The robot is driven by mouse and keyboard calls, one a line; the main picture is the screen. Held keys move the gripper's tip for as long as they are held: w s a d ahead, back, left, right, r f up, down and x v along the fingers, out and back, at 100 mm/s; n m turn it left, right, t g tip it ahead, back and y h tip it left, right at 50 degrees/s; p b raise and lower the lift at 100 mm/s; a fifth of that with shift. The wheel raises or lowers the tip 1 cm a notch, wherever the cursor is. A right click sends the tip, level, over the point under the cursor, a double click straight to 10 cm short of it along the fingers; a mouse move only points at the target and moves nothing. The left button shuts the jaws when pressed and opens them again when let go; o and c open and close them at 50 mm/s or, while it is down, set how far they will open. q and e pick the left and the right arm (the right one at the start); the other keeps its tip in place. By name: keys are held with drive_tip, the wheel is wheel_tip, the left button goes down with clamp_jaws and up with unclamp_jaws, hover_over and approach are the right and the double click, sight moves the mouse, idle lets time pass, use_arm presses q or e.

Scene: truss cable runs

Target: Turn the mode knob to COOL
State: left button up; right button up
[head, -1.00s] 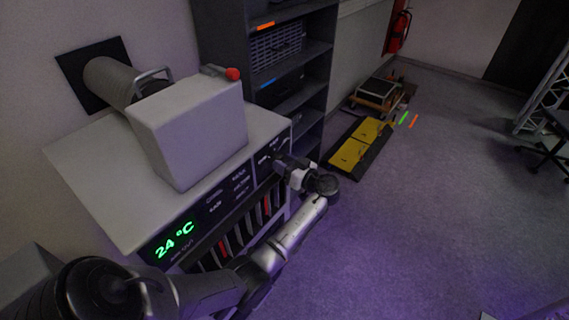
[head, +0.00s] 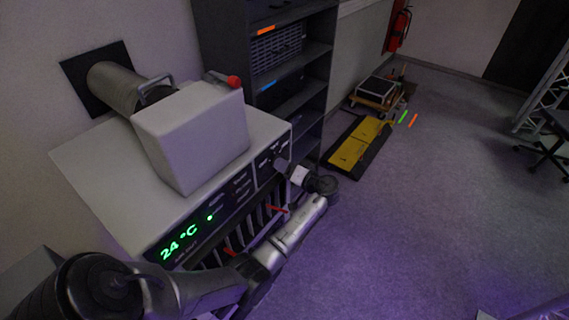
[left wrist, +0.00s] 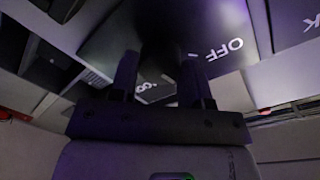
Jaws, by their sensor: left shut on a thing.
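The air-conditioning unit (head: 90,160) is a pale box with a dark front panel (head: 240,187) and a green "24 °C" display (head: 179,242). A green light (head: 209,217) glows beside the display. My left gripper (head: 283,165) is at the right end of the panel, shut on the dark mode knob. In the left wrist view its two fingers (left wrist: 160,68) stand either side of the knob (left wrist: 165,28), which is very dark. An "OFF" label (left wrist: 225,49) shows to the right; another label between the fingers is partly hidden. The knob's pointer cannot be made out. My right gripper is not in view.
A pale box (head: 190,135) with a red-tipped lever (head: 233,82) sits on top of the unit. A dark shelf rack (head: 290,70) stands behind. A yellow-black ramp (head: 360,145) and a cart (head: 378,92) are on the floor.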

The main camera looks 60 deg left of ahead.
use_arm(q)
drive_tip(key=m+p, duration=0.4)
drive_tip(key=m, duration=0.1)
drive_tip(key=m+g+p, duration=0.1)
drive_tip(key=m+p, duration=0.3)
drive_tip(key=m, duration=0.2)
drive_tip(key=shift+w+m+h, duration=0.1)
drive_tip(key=shift+m+h, duration=0.2)
drive_tip(key=shift+h, duration=0.1)
idle(0.4)
drive_tip(key=o, duration=0.9)
drive_tip(key=shift+b+v, duration=1.45)
drive_tip(key=shift+v, duration=5.4)
